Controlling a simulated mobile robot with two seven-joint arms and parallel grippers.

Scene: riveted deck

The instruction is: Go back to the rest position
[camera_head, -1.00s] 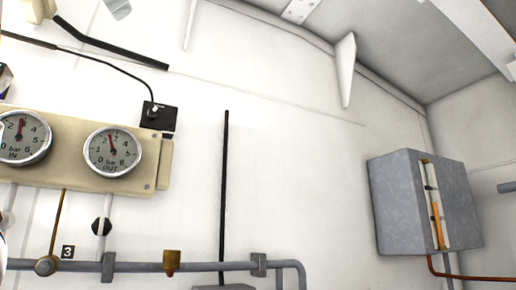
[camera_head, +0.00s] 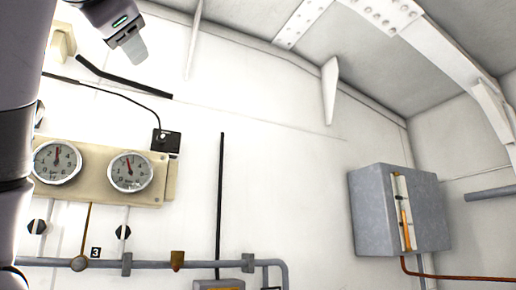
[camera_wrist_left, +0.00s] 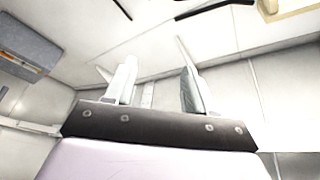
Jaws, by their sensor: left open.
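My left gripper (camera_head: 134,46) shows at the top left of the head view, in front of the white wall, with its grey finger pointing down. My left arm fills the left edge of that view. In the left wrist view my left gripper (camera_wrist_left: 157,80) has its two fingers apart with nothing between them. My right gripper is in neither view.
A beige panel (camera_head: 100,191) with two round gauges is on the wall at left. A grey pipe (camera_head: 210,263) runs low along the wall. A grey box (camera_head: 370,215) hangs at right. The wall between the panel and box is mostly bare.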

